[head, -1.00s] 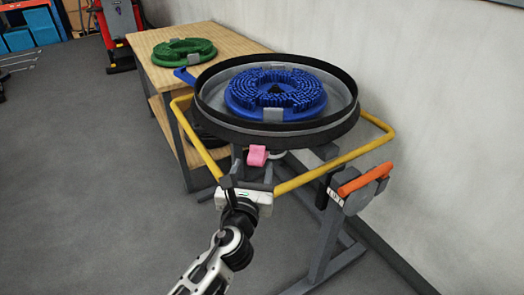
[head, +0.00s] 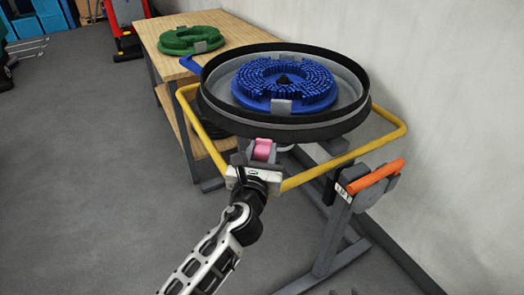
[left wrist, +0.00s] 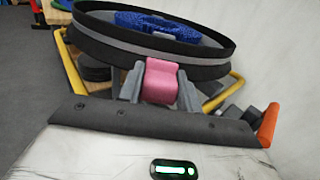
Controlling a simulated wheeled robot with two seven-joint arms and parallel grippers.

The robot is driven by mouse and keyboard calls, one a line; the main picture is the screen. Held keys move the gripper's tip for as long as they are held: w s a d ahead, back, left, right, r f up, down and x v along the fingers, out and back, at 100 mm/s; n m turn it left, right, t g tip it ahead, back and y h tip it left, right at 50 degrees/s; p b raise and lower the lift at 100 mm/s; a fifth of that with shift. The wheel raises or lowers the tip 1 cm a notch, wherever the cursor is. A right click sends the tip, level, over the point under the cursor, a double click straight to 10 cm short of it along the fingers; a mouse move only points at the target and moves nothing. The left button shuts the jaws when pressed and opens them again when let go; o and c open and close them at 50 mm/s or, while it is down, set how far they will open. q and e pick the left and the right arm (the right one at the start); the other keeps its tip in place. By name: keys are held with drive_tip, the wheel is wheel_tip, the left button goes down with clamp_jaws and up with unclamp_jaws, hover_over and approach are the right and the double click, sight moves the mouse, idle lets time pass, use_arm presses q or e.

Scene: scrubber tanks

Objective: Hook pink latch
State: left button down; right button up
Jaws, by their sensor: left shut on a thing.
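The pink latch (head: 263,150) sits under the front rim of the round black-rimmed deck (head: 215,107). My left gripper (head: 262,158) has its two fingers on either side of the latch and is shut on it. In the left wrist view the pink latch (left wrist: 160,80) stands between the grey fingers (left wrist: 159,90), just below the deck's rim (left wrist: 150,50). The fingers hide the latch's sides and lower end. I cannot tell whether the latch is hooked on anything. My right gripper is not in view.
A yellow tube rail (head: 345,156) runs around the deck, close to my left wrist. A blue brush (head: 283,84) lies in the deck. An orange handle (head: 370,177) is at the right. A wooden table (head: 155,35) with a green brush (head: 188,40) stands behind. The wall is close at right.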

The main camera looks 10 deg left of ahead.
sight(264, 140)
use_arm(q)
drive_tip(key=shift+r, duration=0.25)
use_arm(e)
drive_tip(key=shift+r, duration=0.2)
